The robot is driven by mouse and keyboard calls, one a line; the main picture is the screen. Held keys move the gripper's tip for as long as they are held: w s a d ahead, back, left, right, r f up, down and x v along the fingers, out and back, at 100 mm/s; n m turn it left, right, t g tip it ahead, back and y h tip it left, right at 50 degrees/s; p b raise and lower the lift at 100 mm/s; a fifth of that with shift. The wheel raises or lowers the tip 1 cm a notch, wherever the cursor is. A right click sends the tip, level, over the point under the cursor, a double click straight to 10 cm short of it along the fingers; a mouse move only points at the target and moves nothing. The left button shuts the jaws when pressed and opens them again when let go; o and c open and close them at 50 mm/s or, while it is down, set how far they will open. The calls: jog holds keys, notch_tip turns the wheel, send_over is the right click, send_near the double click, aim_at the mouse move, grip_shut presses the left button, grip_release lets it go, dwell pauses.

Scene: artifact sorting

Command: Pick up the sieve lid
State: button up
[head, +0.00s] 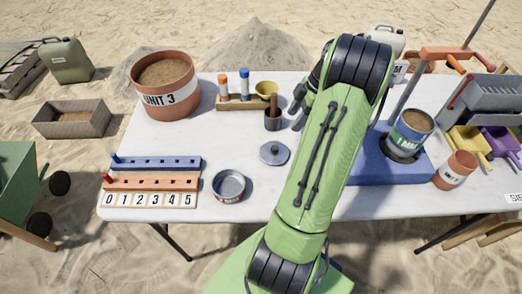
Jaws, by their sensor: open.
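The sieve lid (274,153) is a round grey metal disc with a small knob on top. It lies flat on the white table (240,143), near the middle. A round metal sieve pan (229,186) with a red and white label sits to its lower left, apart from it. My gripper (300,118) shows only in part at the left side of my green arm, above and to the right of the lid in the picture. It is open and not touching the lid. My arm hides the rest of it.
A dark cup with a brown pestle (272,120) stands just behind the lid. A wooden rack (243,103) with capped tubes and a large UNIT 3 pot (164,86) stand farther back. A numbered peg board (150,184) lies left. A blue base with a can (410,132) stands right.

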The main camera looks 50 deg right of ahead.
jog(key=b, duration=0.3)
send_over(275, 147)
jog(key=s+d, duration=0.2)
notch_tip(275, 147, down, 8)
jog(key=shift+w+r, duration=0.15)
jog(key=b+x, duration=0.1)
jog(key=x, duration=0.4)
jog(key=shift+a+f+b, duration=0.2)
jog(key=shift+f+b, duration=0.1)
jog(key=shift+b, duration=0.1)
jog(key=shift+r, duration=0.1)
grip_shut()
